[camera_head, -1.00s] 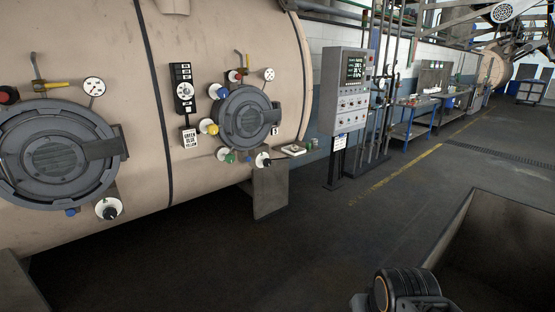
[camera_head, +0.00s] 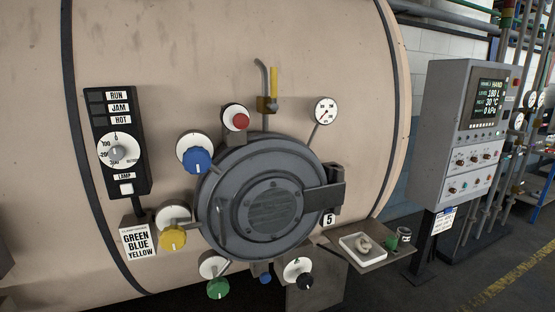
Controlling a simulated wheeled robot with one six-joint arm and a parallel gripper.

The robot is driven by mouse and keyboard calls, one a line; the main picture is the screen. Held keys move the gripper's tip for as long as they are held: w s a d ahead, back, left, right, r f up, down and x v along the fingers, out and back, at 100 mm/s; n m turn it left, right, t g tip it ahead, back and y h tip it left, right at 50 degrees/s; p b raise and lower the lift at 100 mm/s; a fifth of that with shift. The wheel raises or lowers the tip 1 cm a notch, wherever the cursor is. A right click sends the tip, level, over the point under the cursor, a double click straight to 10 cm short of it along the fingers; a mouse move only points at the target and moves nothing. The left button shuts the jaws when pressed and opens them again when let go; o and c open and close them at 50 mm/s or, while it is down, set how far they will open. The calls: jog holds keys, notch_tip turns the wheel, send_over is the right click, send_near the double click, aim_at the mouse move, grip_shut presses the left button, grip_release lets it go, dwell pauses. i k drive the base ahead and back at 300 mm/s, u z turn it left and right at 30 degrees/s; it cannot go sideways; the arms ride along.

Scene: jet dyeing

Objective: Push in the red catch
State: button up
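The red catch (camera_head: 241,121) is a red knob on a white round disc at the upper left of the round grey hatch (camera_head: 270,205). It points out toward the camera; how far it stands out is hard to tell. Around the hatch rim are similar catches: blue (camera_head: 197,160) at left, yellow (camera_head: 172,238) at lower left, green (camera_head: 218,288) at the bottom and black (camera_head: 304,281) at lower right. The hatch is closed, with a hinge block at its right. A sign (camera_head: 137,241) reads "GREEN BLUE YELLOW". My gripper is out of view.
A yellow-handled valve (camera_head: 273,90) stands upright above the hatch, with a gauge (camera_head: 326,110) to its right. A dial panel (camera_head: 118,145) is at left. A small shelf (camera_head: 372,255) with a white dish juts out at lower right. A grey control cabinet (camera_head: 459,140) stands at right.

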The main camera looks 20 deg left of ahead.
aim_at(237, 118)
jog(key=z, duration=0.1)
jog(key=i, duration=1.75)
jog(key=u, duration=2.5)
